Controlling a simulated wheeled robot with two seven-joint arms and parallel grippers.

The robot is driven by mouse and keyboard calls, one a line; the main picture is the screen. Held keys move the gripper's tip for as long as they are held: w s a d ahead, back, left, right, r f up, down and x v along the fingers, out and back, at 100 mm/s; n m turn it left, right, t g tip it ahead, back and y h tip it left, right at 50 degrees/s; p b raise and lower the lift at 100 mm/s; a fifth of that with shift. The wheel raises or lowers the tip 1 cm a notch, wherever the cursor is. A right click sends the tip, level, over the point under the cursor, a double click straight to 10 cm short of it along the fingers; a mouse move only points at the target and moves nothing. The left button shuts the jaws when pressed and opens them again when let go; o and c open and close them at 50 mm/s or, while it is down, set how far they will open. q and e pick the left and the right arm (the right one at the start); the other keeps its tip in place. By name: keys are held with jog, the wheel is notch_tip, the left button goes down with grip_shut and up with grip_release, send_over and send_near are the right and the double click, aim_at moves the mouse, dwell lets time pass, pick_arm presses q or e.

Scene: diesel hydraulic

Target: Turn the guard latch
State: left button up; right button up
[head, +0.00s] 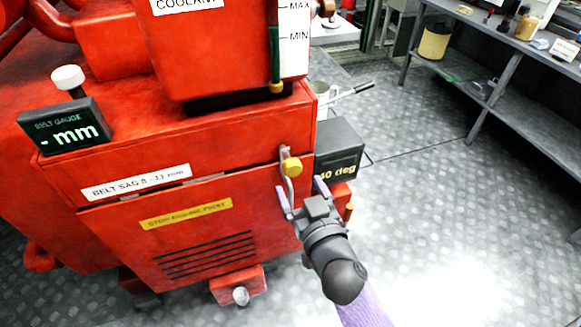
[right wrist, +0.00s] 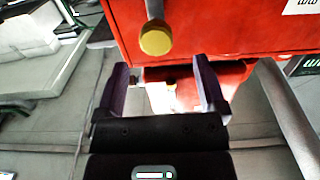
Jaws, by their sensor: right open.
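The guard latch (head: 290,170) is a thin grey metal lever with a yellow round knob, on the upper right corner of the red guard panel (head: 190,238). In the right wrist view the latch's yellow knob (right wrist: 156,39) sits just beyond the fingertips, near the middle, with its grey stem above it. My right gripper (head: 301,190) is open and empty, its purple fingers apart, just below and right of the knob in the head view. The knob is not between the fingers. My left gripper is not in view.
A dark box reading "40 deg" (head: 339,150) stands just right of the latch, close to my right gripper. A belt gauge (head: 66,126) sits at the left. A workbench (head: 500,55) stands at the back right. The floor on the right is clear.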

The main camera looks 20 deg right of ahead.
aim_at(294, 172)
jog(key=w, duration=0.6)
jog(key=shift+w+d, duration=0.1)
jog(key=shift+f, duration=0.1)
grip_shut()
jog(key=shift+n, duration=0.4)
jog(key=n, duration=0.3)
jog(key=shift+n, duration=0.4)
jog(key=n, duration=0.4)
jog(key=shift+n, duration=0.3)
jog(key=n, duration=0.4)
jog(key=shift+n+p, duration=0.3)
jog(key=shift+n, duration=2)
jog(key=shift+f, duration=0.1)
